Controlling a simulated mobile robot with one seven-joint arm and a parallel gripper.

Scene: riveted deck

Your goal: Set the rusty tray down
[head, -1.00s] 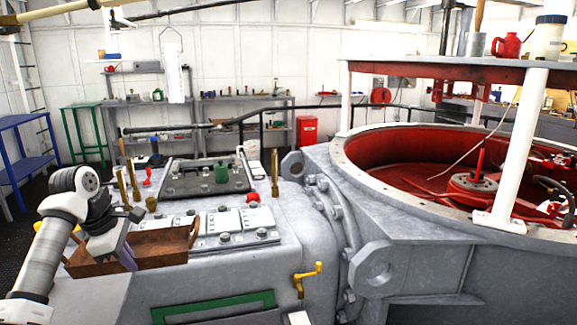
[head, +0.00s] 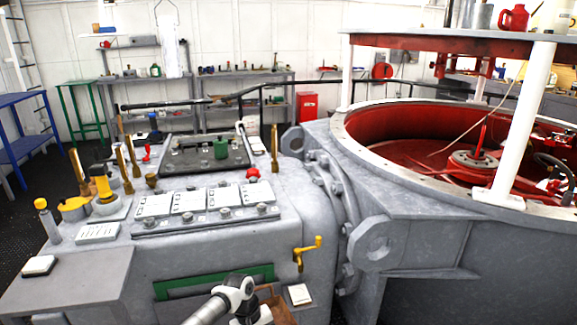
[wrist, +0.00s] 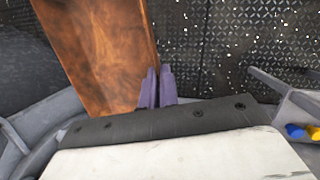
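The rusty tray (head: 278,303) shows at the bottom of the head view, low in front of the grey machine, mostly cut off by the frame edge. In the wrist view the brown, worn tray (wrist: 100,50) fills the upper left. My gripper (wrist: 157,78) has its purple fingertips close together at the tray's right edge, shut on its thin wall. The tray appears held above the dark floor, with no support visible directly under it. The fingertips cannot be made out in the head view.
The grey machine (head: 225,250) stands close behind the tray, with a yellow crank (head: 308,252) sticking out from its front. A grey ledge (head: 70,280) is at left, holding a small white-topped block (head: 39,265). Dark patterned floor (wrist: 220,50) shows beside the tray.

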